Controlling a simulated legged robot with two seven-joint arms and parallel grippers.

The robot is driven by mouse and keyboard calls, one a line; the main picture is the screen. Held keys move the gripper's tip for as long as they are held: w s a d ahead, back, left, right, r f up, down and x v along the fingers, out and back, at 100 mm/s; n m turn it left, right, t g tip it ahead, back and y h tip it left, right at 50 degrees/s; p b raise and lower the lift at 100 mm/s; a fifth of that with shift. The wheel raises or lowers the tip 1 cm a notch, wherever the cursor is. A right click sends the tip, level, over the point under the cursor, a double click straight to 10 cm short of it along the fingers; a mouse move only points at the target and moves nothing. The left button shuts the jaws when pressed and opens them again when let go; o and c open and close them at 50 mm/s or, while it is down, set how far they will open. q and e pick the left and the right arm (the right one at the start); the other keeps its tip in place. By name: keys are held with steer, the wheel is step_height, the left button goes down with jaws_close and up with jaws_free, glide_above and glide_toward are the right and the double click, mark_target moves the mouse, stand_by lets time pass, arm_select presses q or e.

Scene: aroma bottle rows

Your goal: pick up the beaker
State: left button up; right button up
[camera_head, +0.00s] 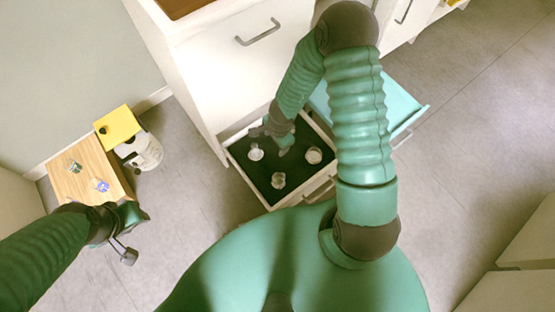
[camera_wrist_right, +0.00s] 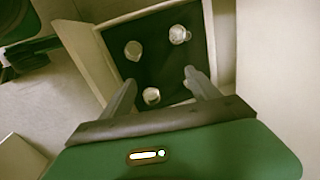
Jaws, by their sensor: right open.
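Three small clear glass vessels stand apart in an open drawer with a dark floor; I cannot tell which is the beaker. In the head view one is at the left (camera_head: 256,152), one at the right (camera_head: 313,155) and one nearer the front (camera_head: 278,180). They also show in the wrist view, at the left (camera_wrist_right: 133,49), upper right (camera_wrist_right: 179,35) and lower middle (camera_wrist_right: 151,96). My right gripper (camera_wrist_right: 159,78) is open and empty above the drawer; the lower middle vessel shows between its fingers. My left gripper (camera_head: 128,240) hangs at the lower left, away from the drawer, its jaws unclear.
The drawer's pale walls (camera_wrist_right: 208,40) surround the vessels. A teal open drawer (camera_head: 405,105) is to the right. A wooden table (camera_head: 85,178) at the left holds small bottles, beside a white container (camera_head: 145,150) and a yellow box (camera_head: 118,127). The floor between is clear.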

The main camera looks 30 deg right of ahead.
steer(key=s+f+m+b, duration=0.1)
steer(key=f+b, duration=0.4)
steer(key=f, duration=0.4)
steer(key=s+a+f+m+g+b, duration=0.1)
steer(key=s+f+b, duration=0.1)
steer(key=f+b, duration=0.4)
steer(key=s+f+m+b, duration=0.1)
steer(key=f+b, duration=0.4)
steer(key=f, duration=0.6)
steer(key=shift+s+a+f+m+g+b, duration=0.15)
steer(key=shift+a+f+m+g+b, duration=0.15)
steer(key=shift+m+g+b, duration=0.1)
steer(key=shift+r, duration=0.2)
arm_select(q)
steer(key=s+x, duration=0.2)
steer(key=x, duration=0.7)
steer(key=s+f+x, duration=0.1)
steer(key=s+x, duration=0.1)
steer(key=x, duration=0.7)
steer(key=shift+s+a+f, duration=0.25)
steer(key=shift+s+a, duration=0.05)
steer(key=shift+a, duration=0.05)
arm_select(e)
steer(key=c, duration=1.4)
